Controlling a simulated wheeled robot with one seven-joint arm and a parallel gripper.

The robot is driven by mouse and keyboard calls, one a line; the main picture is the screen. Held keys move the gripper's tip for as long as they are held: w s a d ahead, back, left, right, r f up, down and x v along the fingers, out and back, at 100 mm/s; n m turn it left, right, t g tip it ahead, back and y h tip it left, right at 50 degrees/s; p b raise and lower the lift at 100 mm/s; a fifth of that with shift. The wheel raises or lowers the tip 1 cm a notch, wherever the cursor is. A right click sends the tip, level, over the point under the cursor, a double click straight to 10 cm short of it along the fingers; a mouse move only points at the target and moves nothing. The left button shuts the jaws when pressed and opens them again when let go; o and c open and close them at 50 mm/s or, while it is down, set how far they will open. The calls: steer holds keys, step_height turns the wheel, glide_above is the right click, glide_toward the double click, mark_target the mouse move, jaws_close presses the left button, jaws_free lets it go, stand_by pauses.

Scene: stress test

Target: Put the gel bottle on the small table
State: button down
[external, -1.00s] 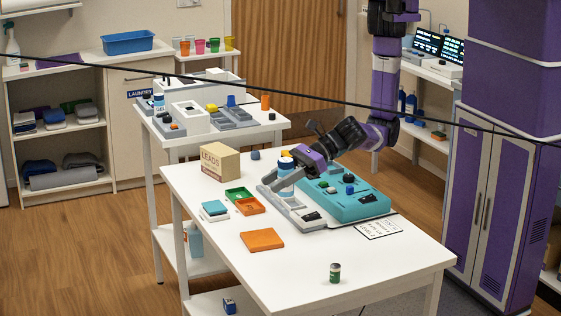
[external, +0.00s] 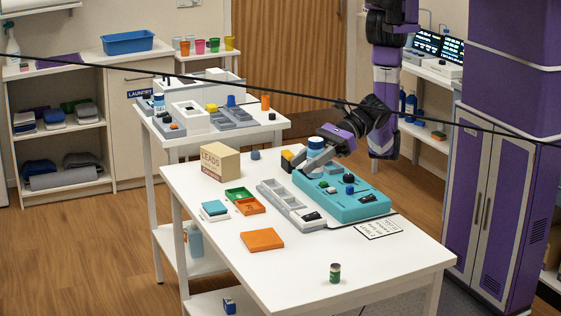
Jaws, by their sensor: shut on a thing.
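My gripper (external: 322,158) is shut on a pale bottle with a blue cap (external: 316,143). It holds the bottle above the far end of the teal device on the front white table (external: 200,262); fingers hide much of the bottle's body. A similar blue-capped bottle (external: 158,104), with a label that seems to read GEL, stands in a grey holder at the left of the rear white table (external: 272,124). I cannot tell which table is the small one.
The teal device (external: 345,207) and a grey compartment tray (external: 276,196) lie below my gripper. A LEADS box (external: 220,162), an orange pad (external: 262,240) and a small green jar (external: 335,273) stand around. The front table's near left is clear. A dark cable crosses the view.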

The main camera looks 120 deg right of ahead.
step_height(320, 180, down, 19)
steer(key=b, duration=0.3)
steer(key=shift+f, duration=0.1)
steer(key=c, duration=0.9)
jaws_free()
steer(key=shift+o, duration=0.2)
steer(key=v, duration=1.1)
steer(key=shift+w+a, duration=0.1)
steer(key=shift+s+r, duration=0.4)
steer(key=shift+s, duration=0.15)
steer(key=shift+c, duration=1.2)
